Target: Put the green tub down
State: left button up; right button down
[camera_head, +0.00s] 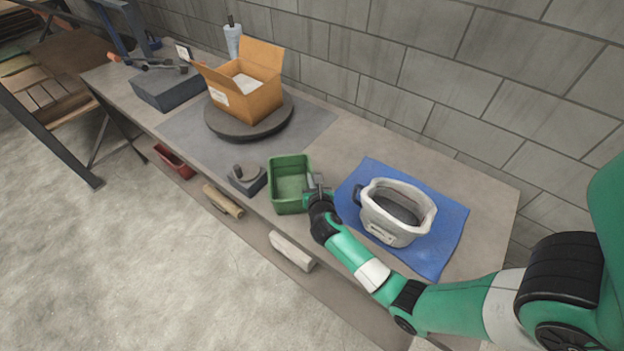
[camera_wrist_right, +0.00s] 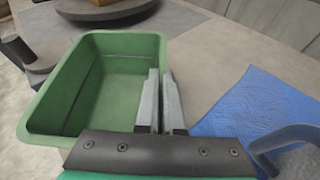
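The green tub (camera_head: 289,185) is an open, empty rectangular bin near the front edge of the grey workbench, left of the blue mat. My right gripper (camera_head: 318,184) is at the tub's right side. In the right wrist view, the gripper (camera_wrist_right: 160,100) has one finger inside the tub (camera_wrist_right: 70,90) and one outside, close together on its right wall. The tub looks about upright. I cannot tell whether its bottom touches the bench. My left gripper is not in view.
A white-grey basket (camera_head: 382,232) stands on the blue mat (camera_head: 447,235) to the right. A small dark weight-like object (camera_head: 247,180) is left of the tub. An open cardboard box (camera_head: 262,100) sits on a round turntable (camera_head: 225,128) behind. Bare bench (camera_head: 350,135) lies behind the tub.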

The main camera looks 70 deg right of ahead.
jog(key=c, duration=1.1)
grip_release()
jog(key=shift+f, duration=0.1)
jog(key=shift+o, duration=0.2)
jog(key=shift+s+a+r, duration=0.1)
jog(key=shift+a+r, duration=0.15)
jog(key=shift+r, duration=0.1)
jog(key=p+v, duration=0.3)
jog(key=v, duration=0.8)
jog(key=shift+a+p, duration=0.2)
jog(key=shift+p, duration=0.2)
jog(key=shift+r, duration=0.15)
